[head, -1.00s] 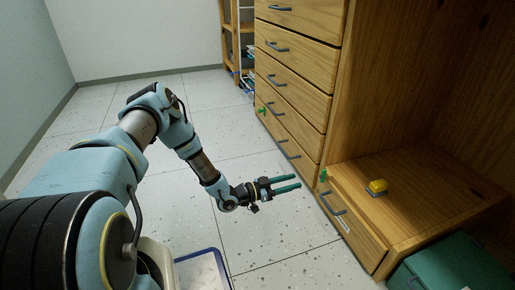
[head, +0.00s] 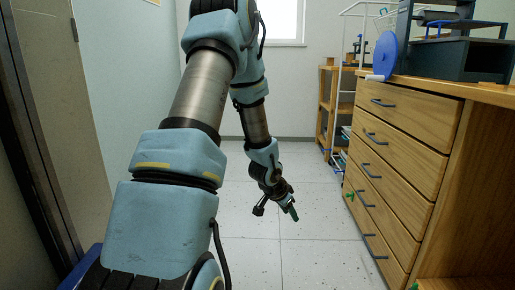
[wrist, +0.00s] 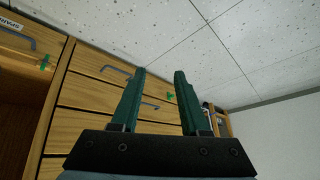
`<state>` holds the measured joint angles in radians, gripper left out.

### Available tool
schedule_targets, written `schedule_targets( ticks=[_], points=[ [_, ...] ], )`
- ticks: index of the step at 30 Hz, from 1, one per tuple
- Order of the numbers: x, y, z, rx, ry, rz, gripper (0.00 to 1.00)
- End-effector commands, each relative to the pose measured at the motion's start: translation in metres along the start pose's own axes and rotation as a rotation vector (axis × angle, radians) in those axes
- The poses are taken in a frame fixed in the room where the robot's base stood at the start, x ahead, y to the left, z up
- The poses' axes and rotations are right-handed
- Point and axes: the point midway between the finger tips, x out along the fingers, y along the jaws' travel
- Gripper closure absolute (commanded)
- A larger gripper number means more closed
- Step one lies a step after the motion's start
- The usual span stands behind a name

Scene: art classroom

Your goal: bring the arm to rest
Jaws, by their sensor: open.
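My gripper (head: 293,213) hangs at the end of my bent arm in the head view, over the open floor and left of the wooden drawer unit. Its fingers point down and away. In the wrist view, the two green fingers of my gripper (wrist: 158,98) stand apart with nothing between them. The drawer fronts lie beyond the fingers and do not appear to touch them.
The drawer unit (head: 405,158) with blue handles stands on the right. A blue disc and dark equipment (head: 455,60) are on its top. A wooden shelf (head: 327,105) is at the back. The tiled floor (head: 310,245) is clear.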

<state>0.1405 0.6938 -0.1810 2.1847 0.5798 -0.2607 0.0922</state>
Motion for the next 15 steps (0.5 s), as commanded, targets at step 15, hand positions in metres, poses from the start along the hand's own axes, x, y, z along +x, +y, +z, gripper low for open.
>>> schedule_targets(
  ticks=[15],
  points=[
    [-0.236,-0.002,0.098,-0.628,-0.364,-0.203,0.55]
  ],
)
